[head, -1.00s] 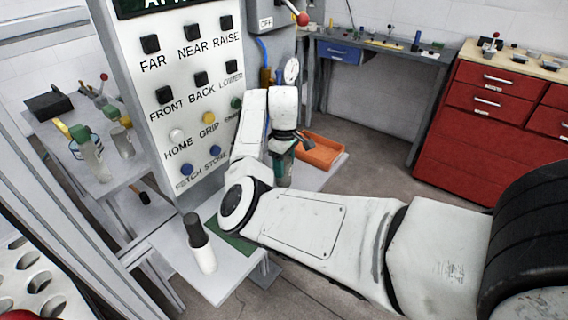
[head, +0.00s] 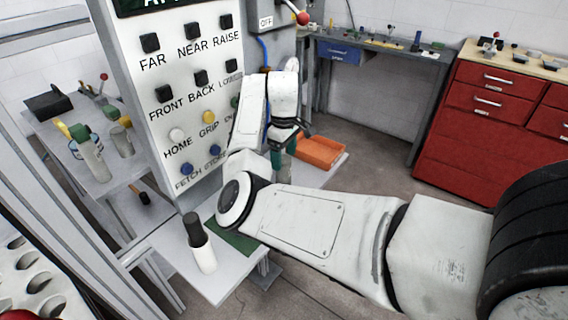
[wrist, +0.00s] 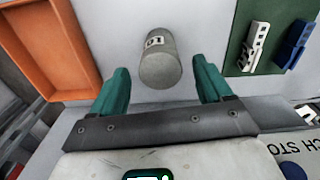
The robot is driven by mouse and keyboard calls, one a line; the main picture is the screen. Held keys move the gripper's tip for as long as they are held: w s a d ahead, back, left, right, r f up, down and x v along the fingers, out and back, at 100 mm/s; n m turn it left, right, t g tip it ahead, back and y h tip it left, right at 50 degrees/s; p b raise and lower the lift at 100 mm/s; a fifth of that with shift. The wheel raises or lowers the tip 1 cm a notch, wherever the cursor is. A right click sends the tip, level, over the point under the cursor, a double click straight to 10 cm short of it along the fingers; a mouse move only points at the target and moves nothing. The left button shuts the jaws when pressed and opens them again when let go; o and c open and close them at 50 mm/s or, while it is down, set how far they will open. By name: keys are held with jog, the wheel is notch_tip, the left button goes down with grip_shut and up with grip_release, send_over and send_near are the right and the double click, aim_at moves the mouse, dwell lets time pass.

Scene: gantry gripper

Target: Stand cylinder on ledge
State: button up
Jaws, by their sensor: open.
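A grey cylinder (wrist: 159,58) with a white label marked 01 is on the pale ledge (wrist: 203,28) in the wrist view. One round end faces the camera. I cannot tell surely whether it stands or lies. My gripper (wrist: 160,66) is open, with one teal finger on each side of the cylinder and a gap on both sides.
An orange tray (head: 318,151) is on the ledge beyond my gripper. A green mat (wrist: 237,60) with a white and a blue piece lies to the right in the wrist view. A dark-topped white cylinder (head: 204,259) stands near the ledge's front. The button panel (head: 185,75) rises close behind.

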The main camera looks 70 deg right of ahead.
notch_tip(320, 180, up, 8)
jog(key=shift+r, duration=0.2)
dwell(0.7)
